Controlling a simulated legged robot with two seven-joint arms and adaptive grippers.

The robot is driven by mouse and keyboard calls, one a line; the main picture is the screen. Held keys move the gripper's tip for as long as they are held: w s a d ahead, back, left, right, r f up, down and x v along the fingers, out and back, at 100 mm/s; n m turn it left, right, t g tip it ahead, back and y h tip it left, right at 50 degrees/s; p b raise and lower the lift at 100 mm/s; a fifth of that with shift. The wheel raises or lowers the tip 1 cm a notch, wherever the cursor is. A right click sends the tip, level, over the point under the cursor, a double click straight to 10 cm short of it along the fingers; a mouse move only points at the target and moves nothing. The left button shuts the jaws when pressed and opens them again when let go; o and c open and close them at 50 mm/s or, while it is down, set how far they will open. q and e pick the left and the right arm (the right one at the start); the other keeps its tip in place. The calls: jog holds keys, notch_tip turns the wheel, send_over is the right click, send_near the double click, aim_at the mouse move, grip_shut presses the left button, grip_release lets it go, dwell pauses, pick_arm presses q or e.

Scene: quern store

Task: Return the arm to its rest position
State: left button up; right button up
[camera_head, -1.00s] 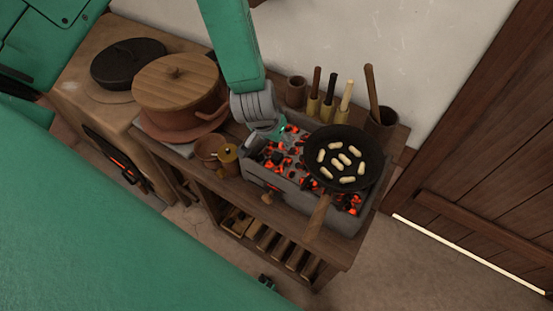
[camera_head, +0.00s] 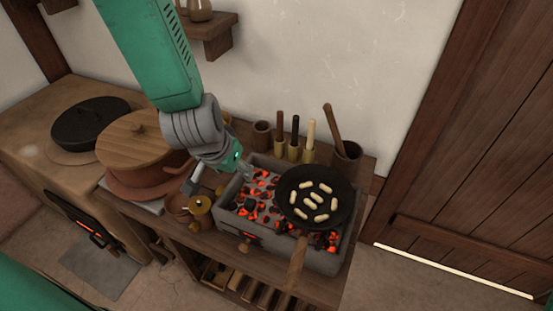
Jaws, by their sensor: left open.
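My left arm (camera_head: 150,50), green with a grey wrist, comes down from the upper left. My left gripper (camera_head: 219,180) is open and empty, with its fingers spread above the left end of the charcoal grill (camera_head: 323,262). One finger is near the grill's back left corner and the other is beside the large pot. A black pan (camera_head: 290,212) with several pale finger-shaped pieces sits on the grill over glowing coals, its wooden handle toward the front. The gripper is apart from the pan. My right gripper is out of view.
A big lidded pot (camera_head: 140,140) stands left of the gripper, and a small brass-coloured pot (camera_head: 199,205) is just below it. Upright tools in holders (camera_head: 294,150) and a cup with a stick (camera_head: 346,158) line the back. A wall shelf (camera_head: 215,32) is above.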

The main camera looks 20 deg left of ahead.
pick_arm(q)
jog(key=s+a+f+m+g+b, duration=0.1)
jog(key=s+a+f+g+b, duration=0.1)
jog(key=s+f, duration=1.9)
jog(key=shift+g+b, duration=0.8)
jog(key=shift+g, duration=0.1)
jog(key=shift+w+a, duration=0.1)
jog(key=shift+w, duration=0.1)
